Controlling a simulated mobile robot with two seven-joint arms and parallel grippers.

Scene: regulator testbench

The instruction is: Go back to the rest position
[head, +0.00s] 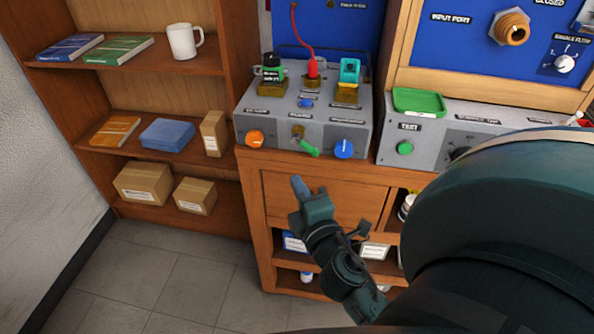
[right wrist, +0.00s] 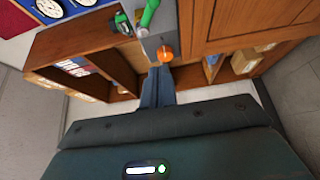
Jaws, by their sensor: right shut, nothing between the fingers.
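My right gripper (head: 299,186) is in front of the wooden cabinet, below the front edge of the grey control box (head: 265,124). Its bluish fingers are together with nothing between them. In the right wrist view the closed fingers (right wrist: 157,85) point toward the grey box, with an orange knob (right wrist: 165,53) near their tips in the picture. I cannot tell touching from apart there, but in the head view the gripper is clear of the knobs. My left gripper is not in view.
A second grey box (head: 399,160) with a green tray (head: 419,102) stands right. A bookshelf (head: 222,110) is at left. Open tiled floor (head: 150,265) lies at lower left.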

